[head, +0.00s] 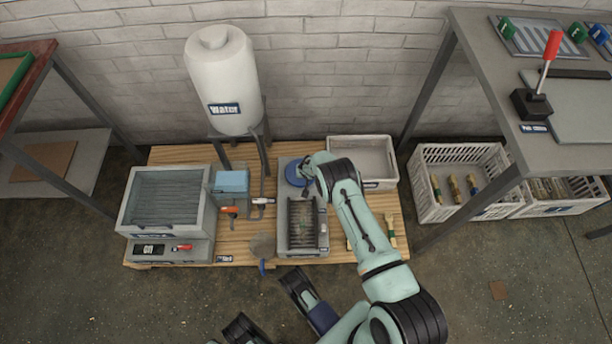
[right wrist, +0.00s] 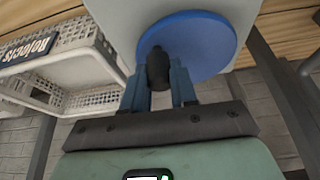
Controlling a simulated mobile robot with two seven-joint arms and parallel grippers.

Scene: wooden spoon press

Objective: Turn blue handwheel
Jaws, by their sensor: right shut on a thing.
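The blue handwheel (head: 294,172) is a round disc at the back of a grey press (head: 303,252) on the wooden table. My right gripper (head: 309,176) reaches it from the right, and my arm hides part of the wheel. In the right wrist view the handwheel (right wrist: 210,45) fills the upper middle, with a black knob (right wrist: 158,69) sticking out from it. The fingers of my right gripper (right wrist: 160,82) are shut around this knob, one on each side.
A white water tank (head: 222,75) on a stand is behind the table. A grey machine (head: 168,200), a blue box (head: 231,183) and small tools stand left of the press. A white bin (head: 384,184) is at right. A grey-topped shelf (head: 480,60) stands further right.

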